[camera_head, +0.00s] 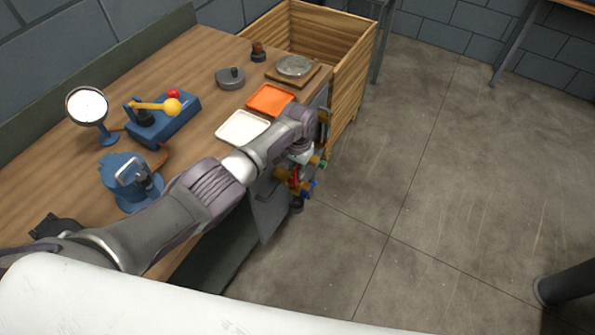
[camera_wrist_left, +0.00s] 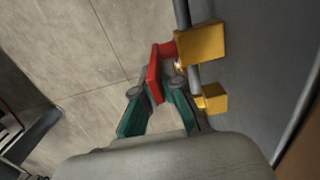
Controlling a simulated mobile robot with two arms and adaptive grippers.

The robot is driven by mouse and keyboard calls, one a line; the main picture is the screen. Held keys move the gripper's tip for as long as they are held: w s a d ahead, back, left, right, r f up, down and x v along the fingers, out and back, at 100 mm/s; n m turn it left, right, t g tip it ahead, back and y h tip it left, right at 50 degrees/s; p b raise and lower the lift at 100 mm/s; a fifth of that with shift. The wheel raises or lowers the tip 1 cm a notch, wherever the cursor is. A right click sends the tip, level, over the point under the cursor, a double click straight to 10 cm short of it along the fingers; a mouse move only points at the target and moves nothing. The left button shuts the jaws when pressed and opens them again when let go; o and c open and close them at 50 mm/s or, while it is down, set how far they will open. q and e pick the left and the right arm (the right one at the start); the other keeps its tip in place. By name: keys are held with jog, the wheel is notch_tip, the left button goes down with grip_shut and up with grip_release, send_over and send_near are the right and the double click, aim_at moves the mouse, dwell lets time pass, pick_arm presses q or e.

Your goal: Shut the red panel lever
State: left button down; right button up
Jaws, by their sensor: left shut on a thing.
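The red panel lever (camera_wrist_left: 154,72) shows in the wrist view as a red bar on a mount beside the grey panel (camera_wrist_left: 252,95). My left gripper (camera_wrist_left: 158,88) has its two teal fingers around this bar, one pad on each side, and is shut on it. In the head view my left arm reaches across the bench, and the gripper (camera_head: 300,172) is at the panel (camera_head: 268,212) on the bench's front side. Only a little red shows there, so the lever's angle is hard to tell. My right gripper is not in view.
Yellow blocks (camera_wrist_left: 202,42) stand on the panel close to the fingers. The bench (camera_head: 205,68) holds a white tray (camera_head: 243,127), an orange tray (camera_head: 270,99) and a blue device (camera_head: 172,122). A wooden crate (camera_head: 352,75) stands beyond.

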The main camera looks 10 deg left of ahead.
pick_arm(q)
jog(key=c, duration=1.6)
grip_release()
jog(key=shift+o, duration=0.2)
notch_tip(320, 180, up, 12)
jog(key=shift+w+d+f, duration=0.1)
